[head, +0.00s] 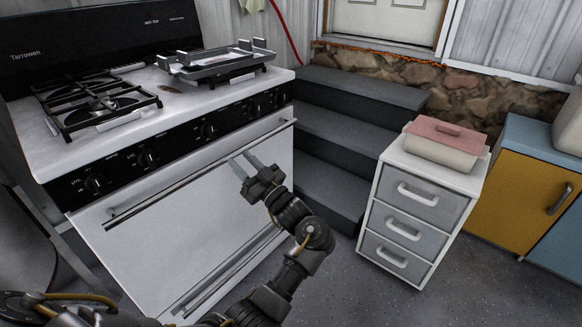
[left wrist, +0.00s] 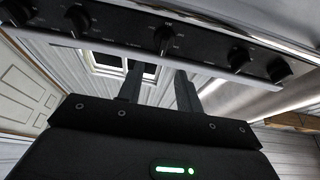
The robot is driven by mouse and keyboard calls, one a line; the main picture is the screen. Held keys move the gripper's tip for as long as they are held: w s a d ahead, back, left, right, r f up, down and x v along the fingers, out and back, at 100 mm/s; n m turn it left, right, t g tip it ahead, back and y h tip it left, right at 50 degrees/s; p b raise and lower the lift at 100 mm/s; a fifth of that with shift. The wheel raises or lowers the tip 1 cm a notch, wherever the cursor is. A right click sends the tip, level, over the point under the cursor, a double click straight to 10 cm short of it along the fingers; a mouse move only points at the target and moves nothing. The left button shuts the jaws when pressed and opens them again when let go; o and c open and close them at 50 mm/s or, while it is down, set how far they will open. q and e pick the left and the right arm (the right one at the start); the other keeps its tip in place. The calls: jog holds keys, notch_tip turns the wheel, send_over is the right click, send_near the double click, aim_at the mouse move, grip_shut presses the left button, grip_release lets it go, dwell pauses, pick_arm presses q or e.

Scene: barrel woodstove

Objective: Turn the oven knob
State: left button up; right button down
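The white stove (head: 190,215) stands at the left in the head view. Its black front panel carries a row of several black knobs, among them a middle knob (head: 209,130) and a left-end knob (head: 95,184). My left gripper (head: 243,162) is in front of the oven door, below the panel and near the door handle. Its two fingers are apart with nothing between them. In the left wrist view the fingers (left wrist: 158,84) point toward the panel, with the middle knob (left wrist: 163,38) just beyond them and apart from them. My right gripper is not in view.
A long oven door handle (head: 200,174) runs below the knobs. A grey tray (head: 215,66) and burner grates (head: 95,104) are on the stovetop. Dark steps (head: 335,135) and a white drawer unit (head: 415,205) with a pink-lidded box (head: 445,143) stand to the right. Some floor is free in front.

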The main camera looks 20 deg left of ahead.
aim_at(213, 133)
pick_arm(q)
jog(key=x, duration=1.1)
jog(key=shift+s+r, duration=0.15)
jog(key=shift+s, duration=0.2)
jog(key=shift+c, duration=0.3)
grip_shut()
